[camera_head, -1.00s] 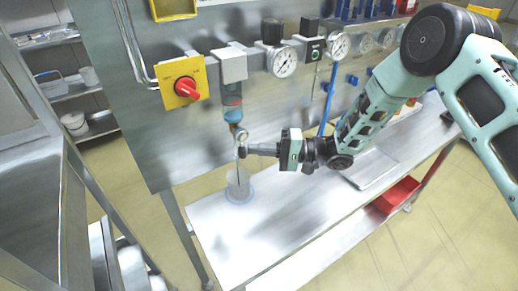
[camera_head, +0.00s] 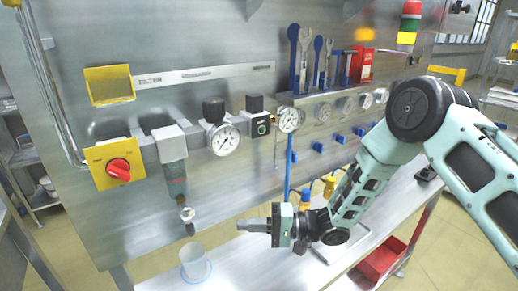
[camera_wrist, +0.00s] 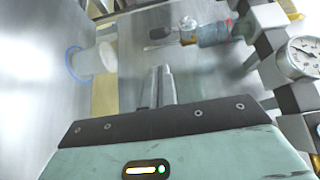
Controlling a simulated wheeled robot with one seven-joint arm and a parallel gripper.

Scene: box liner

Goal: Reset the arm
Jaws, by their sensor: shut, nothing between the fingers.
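My gripper (camera_head: 240,226) is shut and empty in the head view, held level above the bench and pointing left. It is apart from the panel's fittings and from the cup. In the wrist view its two fingers (camera_wrist: 160,75) lie together with nothing between them. My arm reaches in from the right, bent at the elbow.
A clear cup (camera_head: 194,262) stands on the bench below a drain valve (camera_head: 186,213); it also shows in the wrist view (camera_wrist: 88,61). The steel panel carries a red knob on a yellow plate (camera_head: 118,168) and gauges (camera_head: 224,140). A red bin (camera_head: 380,260) sits lower right.

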